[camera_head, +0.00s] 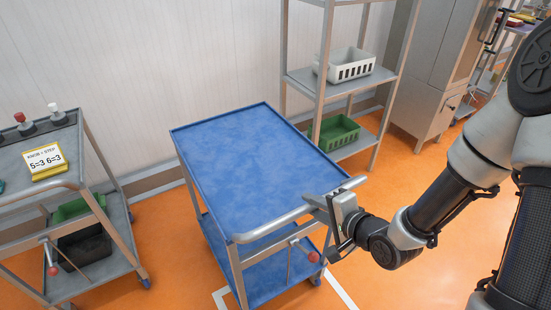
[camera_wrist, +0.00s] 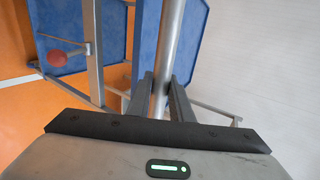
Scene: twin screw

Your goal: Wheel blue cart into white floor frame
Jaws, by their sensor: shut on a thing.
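The blue cart (camera_head: 250,150) stands mid-view, with a blue top tray, a blue lower shelf and a grey push handle (camera_head: 270,228) at its near end. My gripper (camera_head: 322,208) is shut on the handle near its right end. In the wrist view, the handle bar (camera_wrist: 168,50) runs between my two fingers (camera_wrist: 163,88). A red-knobbed lever (camera_head: 313,257) hangs below the handle. White floor frame lines (camera_head: 341,290) show on the orange floor under and beside the cart's near end. The rest of the frame is hidden by the cart or out of view.
A grey cart (camera_head: 120,225) with a yellow-edged sign (camera_head: 45,162) and knobs stands at left. A metal shelf rack (camera_head: 300,78) with a white basket (camera_head: 346,64) and a green basket (camera_head: 335,133) stands behind right, along the wall. Orange floor at right is clear.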

